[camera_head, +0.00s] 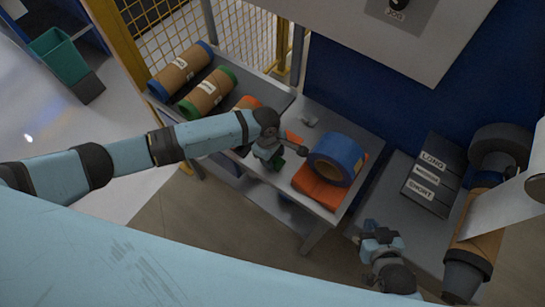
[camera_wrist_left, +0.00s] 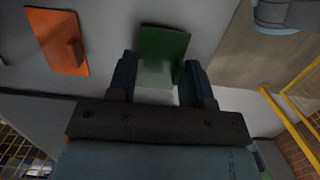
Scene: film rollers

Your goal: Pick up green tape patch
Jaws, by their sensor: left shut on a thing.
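The green tape patch (camera_wrist_left: 163,45) is a flat dark green piece between the two fingers of my left gripper (camera_wrist_left: 157,72) in the left wrist view. The fingers are shut on it, one at each side. In the head view my left gripper (camera_head: 271,161) is over the grey table, and only a small part of the green patch (camera_head: 279,164) shows beside it. My right gripper (camera_head: 374,236) is at the lower right in the head view, apart from the patch. Its finger opening is too small to read.
A blue tape roll (camera_head: 336,157) rests on an orange pad (camera_head: 318,190) right of my left gripper. An orange patch (camera_wrist_left: 58,42) lies near the green one. Film rollers (camera_head: 182,70) lie on a rack at the back left. Dark labelled blocks (camera_head: 433,175) stand on the right table.

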